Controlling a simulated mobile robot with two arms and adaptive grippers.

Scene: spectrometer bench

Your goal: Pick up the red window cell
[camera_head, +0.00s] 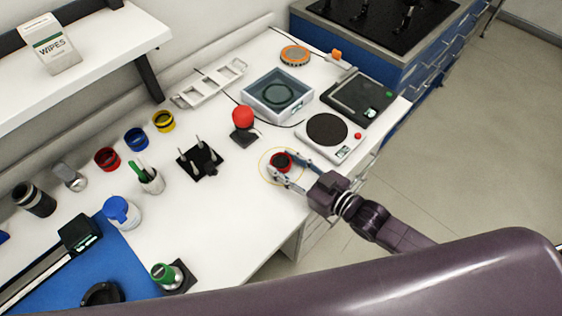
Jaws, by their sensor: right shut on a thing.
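My right gripper (285,164) reaches in from the lower right, its two fingers on either side of a small red ring-shaped cell with a dark centre, the red window cell (280,161). It is shut on this cell. The cell is at a thin yellow circle marked on the white bench; I cannot tell whether it touches the bench. A second red ring-shaped piece (107,157) stands at the left, in a row with a blue one (136,139) and a yellow one (163,121). My left gripper is not in view.
Close behind the gripper are a round-plated device (343,149), a red ball on a black base (243,118) and an open box (302,105). A black pronged stand (199,162) is to the left. The bench's front edge lies just below the gripper.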

